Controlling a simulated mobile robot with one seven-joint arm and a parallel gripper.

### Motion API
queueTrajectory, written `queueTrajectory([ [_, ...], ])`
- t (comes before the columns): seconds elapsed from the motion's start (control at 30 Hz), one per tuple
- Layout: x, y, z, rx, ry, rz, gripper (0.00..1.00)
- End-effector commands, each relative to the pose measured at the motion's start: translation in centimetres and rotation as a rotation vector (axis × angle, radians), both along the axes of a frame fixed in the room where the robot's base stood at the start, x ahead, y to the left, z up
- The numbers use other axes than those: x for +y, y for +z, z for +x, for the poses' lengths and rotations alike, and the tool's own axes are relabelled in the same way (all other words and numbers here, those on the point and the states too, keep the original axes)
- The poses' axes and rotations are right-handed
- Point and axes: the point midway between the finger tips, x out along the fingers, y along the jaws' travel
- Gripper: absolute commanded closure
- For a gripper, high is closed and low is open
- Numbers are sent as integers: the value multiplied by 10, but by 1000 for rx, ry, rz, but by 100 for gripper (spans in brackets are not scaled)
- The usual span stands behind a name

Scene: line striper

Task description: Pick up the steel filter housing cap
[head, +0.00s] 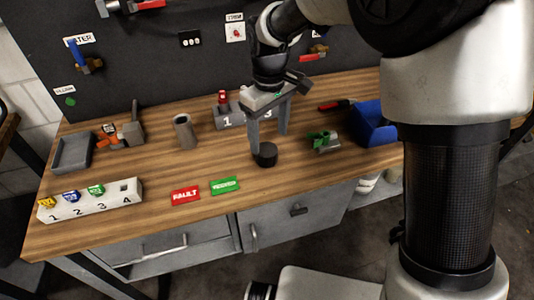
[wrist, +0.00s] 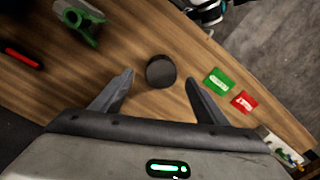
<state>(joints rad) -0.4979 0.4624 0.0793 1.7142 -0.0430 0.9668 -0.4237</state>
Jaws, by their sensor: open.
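A dark round cap (head: 266,156), likely the filter housing cap, stands on the wooden bench near its front edge. In the wrist view the cap (wrist: 160,72) lies just beyond the fingertips and between their lines. My gripper (head: 269,142) is open and empty above and behind the cap. In the wrist view my gripper (wrist: 160,80) shows both fingers spread wide, apart from the cap. One finger in the head view comes down close beside the cap; whether it touches cannot be told there.
Red FAULT (head: 185,196) and green (head: 224,186) tags lie left of the cap. A green-handled fitting (head: 323,141) and blue bin (head: 374,124) stand right. A grey cylinder (head: 184,131), numbered block (head: 229,117) and white numbered rack (head: 92,203) also stand on the bench (head: 150,225).

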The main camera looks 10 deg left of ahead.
Motion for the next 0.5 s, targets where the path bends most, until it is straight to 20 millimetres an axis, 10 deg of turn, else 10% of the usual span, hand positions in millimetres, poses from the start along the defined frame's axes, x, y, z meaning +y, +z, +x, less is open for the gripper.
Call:
queueTrajectory([
  [0.5, 4, -58, -2, 2, 0, -2, 32],
])
